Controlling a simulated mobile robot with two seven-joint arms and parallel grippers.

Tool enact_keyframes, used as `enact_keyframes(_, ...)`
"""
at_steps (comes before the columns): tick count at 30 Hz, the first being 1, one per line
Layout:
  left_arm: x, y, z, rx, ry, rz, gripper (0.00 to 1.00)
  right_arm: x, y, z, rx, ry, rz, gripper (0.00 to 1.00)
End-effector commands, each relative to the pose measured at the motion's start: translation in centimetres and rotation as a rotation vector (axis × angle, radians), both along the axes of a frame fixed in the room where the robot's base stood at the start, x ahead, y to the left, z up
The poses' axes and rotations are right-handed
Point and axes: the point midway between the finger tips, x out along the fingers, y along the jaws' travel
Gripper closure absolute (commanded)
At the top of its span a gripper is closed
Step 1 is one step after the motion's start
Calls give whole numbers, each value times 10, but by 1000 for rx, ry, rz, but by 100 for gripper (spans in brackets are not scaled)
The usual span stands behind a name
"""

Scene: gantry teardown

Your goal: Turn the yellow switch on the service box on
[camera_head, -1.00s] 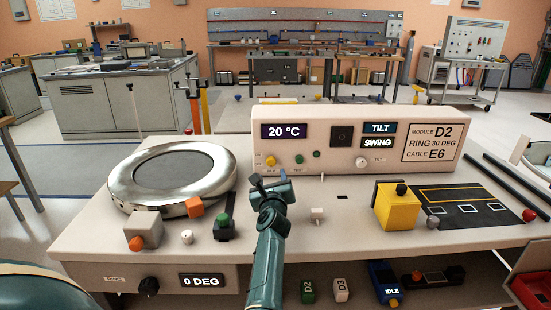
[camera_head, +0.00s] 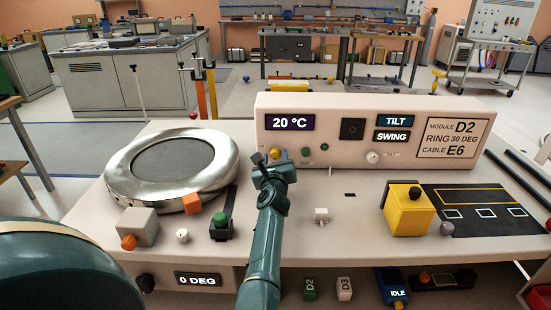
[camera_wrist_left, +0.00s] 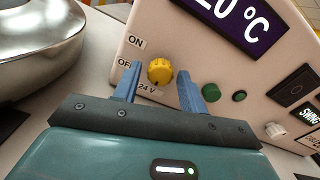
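The service box (camera_head: 335,165) is a long cream box at the back of the bench, with a 20 °C display. Its yellow switch (camera_wrist_left: 160,71) is a round ribbed knob at the box's lower left, beside printed ON, OFF and 24 V labels. In the head view the switch (camera_head: 275,153) shows just above my left gripper (camera_head: 270,168). In the wrist view my left gripper (camera_wrist_left: 157,82) is open, its blue fingers on either side of the knob with gaps to it. I cannot tell how deep the fingertips reach. My right gripper is not in view.
A silver ring (camera_head: 125,180) stands left of the box. A green button (camera_wrist_left: 210,92) sits close to the right finger. A yellow block (camera_head: 408,212), a white switch (camera_head: 321,215) and a green-topped block (camera_head: 220,228) are on the bench front.

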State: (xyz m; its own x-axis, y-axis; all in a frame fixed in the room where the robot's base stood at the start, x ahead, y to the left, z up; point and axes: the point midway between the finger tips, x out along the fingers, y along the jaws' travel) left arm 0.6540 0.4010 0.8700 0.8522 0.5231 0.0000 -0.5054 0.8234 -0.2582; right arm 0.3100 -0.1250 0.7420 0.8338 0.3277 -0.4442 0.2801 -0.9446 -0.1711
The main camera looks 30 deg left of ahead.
Motion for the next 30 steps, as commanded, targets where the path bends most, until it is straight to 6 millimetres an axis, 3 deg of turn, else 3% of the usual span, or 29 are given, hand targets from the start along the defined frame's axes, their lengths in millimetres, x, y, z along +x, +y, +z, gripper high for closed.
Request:
enact_keyframes(13, 0, 0, 0, 0, 0, 0, 95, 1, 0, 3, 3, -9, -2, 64)
enact_keyframes(22, 0, 0, 1, 34, 21, 0, 95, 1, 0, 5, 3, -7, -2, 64)
enact_keyframes(30, 0, 0, 1, 173, 107, -1, 95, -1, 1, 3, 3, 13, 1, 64)
